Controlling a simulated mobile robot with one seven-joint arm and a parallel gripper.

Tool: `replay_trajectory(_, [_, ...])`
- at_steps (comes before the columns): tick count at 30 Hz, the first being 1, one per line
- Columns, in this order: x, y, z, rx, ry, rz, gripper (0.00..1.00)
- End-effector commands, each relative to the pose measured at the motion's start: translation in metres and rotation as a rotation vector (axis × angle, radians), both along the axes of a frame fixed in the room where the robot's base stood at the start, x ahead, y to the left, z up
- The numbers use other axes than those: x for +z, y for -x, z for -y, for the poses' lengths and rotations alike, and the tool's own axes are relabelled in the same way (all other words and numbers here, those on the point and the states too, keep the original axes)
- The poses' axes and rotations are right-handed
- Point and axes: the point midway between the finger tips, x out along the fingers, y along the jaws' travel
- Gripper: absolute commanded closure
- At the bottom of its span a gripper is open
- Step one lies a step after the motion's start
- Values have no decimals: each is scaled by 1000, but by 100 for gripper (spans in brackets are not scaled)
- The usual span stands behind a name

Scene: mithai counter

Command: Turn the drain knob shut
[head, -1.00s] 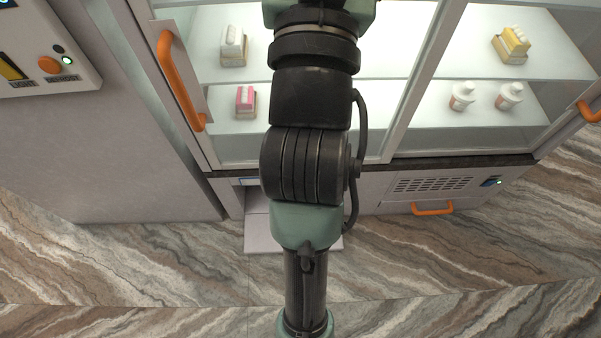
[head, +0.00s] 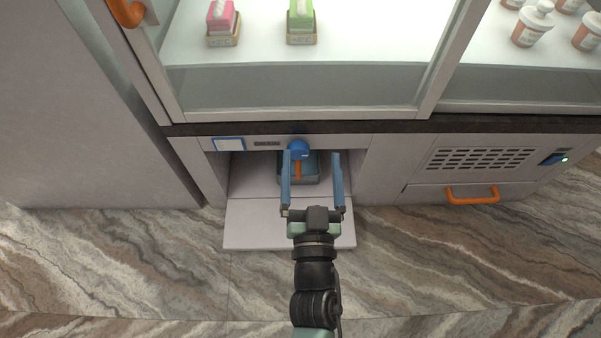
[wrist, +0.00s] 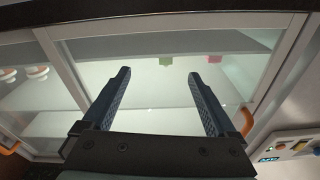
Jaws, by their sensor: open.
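A round blue knob (head: 299,148), which looks like the drain knob, sits at the top of an open recess low in the counter front. A narrow orange piece (head: 298,170) shows just below it, pointing down in the picture. My gripper (head: 312,154) reaches into the recess opening, open and empty. Its left finger overlaps the knob's left edge in the head view, and its right finger is clear to the right; I cannot tell whether anything touches. In the wrist view my gripper (wrist: 158,73) has both fingers apart with nothing between them; the knob does not show there.
A lowered flap (head: 245,225) lies below the recess, with a grey-blue box-like thing (head: 312,168) inside. A vent panel (head: 480,158) and a drawer with an orange handle (head: 472,195) are to the right. The glass case (head: 300,88) stands above. The marble floor is clear.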

Motion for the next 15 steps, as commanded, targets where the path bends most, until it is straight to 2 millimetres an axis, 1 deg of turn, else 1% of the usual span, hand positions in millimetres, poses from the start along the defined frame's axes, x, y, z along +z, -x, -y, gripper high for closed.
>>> replay_trajectory(1, [-47,10,-3,12,-9,-30,7])
replay_trajectory(3, [-80,22,-8,29,-19,-58,7])
replay_trajectory(6, [-112,35,-13,48,-34,-88,7])
replay_trajectory(9, [-129,43,-17,59,-43,-106,7])
replay_trajectory(12, [-134,43,-18,64,-45,-110,7])
replay_trajectory(15, [-133,35,-19,66,-45,-109,7])
